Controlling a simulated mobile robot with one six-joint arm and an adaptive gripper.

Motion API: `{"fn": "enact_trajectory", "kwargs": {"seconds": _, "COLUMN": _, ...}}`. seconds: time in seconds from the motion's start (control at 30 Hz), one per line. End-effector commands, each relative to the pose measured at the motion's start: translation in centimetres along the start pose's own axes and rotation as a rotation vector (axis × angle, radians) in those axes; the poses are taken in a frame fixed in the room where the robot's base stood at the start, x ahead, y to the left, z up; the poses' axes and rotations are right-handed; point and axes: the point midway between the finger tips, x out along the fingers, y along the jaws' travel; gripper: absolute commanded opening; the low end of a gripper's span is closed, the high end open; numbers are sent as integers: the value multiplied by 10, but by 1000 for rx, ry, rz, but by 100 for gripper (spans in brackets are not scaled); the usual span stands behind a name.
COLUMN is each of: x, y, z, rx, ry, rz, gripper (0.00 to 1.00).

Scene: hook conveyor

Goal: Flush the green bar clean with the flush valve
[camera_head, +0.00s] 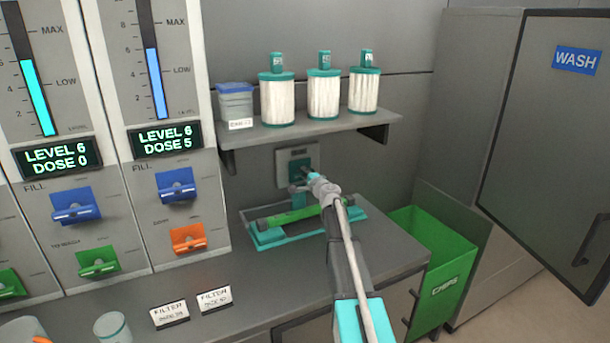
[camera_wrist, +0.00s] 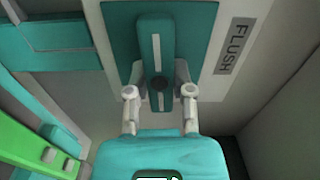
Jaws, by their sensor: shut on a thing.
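The flush valve (camera_wrist: 157,50) is a teal lever with a white stripe on a teal and light panel marked FLUSH in the wrist view. In the head view its plate (camera_head: 297,156) is on the wall under the shelf. My gripper (camera_wrist: 160,92) is shut on the lever, one finger on each side. In the head view my gripper (camera_head: 309,182) partly hides the valve. The green bar (camera_head: 290,217) lies across a teal tray (camera_head: 263,243) on the counter below the valve. One end of the bar (camera_wrist: 35,150) shows at lower left in the wrist view.
A shelf (camera_head: 315,128) above holds several white filter cylinders (camera_head: 324,94) and a grey-blue box (camera_head: 236,104). A green bin (camera_head: 432,255) stands right of the counter. Dosing panels (camera_head: 175,140) stand at left. The grey WASH door (camera_head: 550,140) is at right. Label cards (camera_head: 170,314) and a cup (camera_head: 112,328) are in front.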

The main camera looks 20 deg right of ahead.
Motion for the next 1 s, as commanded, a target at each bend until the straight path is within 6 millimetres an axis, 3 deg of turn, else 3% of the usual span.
{"fn": "enact_trajectory", "kwargs": {"seconds": 0.47, "x": 0, "y": 0, "z": -1, "rx": 18, "ry": 2, "rz": 0, "gripper": 0}}
{"fn": "enact_trajectory", "kwargs": {"seconds": 0.5, "x": 0, "y": 0, "z": -1, "rx": 17, "ry": 2, "rz": 0, "gripper": 38}}
{"fn": "enact_trajectory", "kwargs": {"seconds": 0.63, "x": 0, "y": 0, "z": -1, "rx": 17, "ry": 2, "rz": 0, "gripper": 62}}
{"fn": "enact_trajectory", "kwargs": {"seconds": 0.67, "x": 0, "y": 0, "z": -1, "rx": 17, "ry": 1, "rz": 0, "gripper": 66}}
{"fn": "enact_trajectory", "kwargs": {"seconds": 1.0, "x": 0, "y": 0, "z": 0, "rx": 17, "ry": 0, "rz": 0, "gripper": 66}}
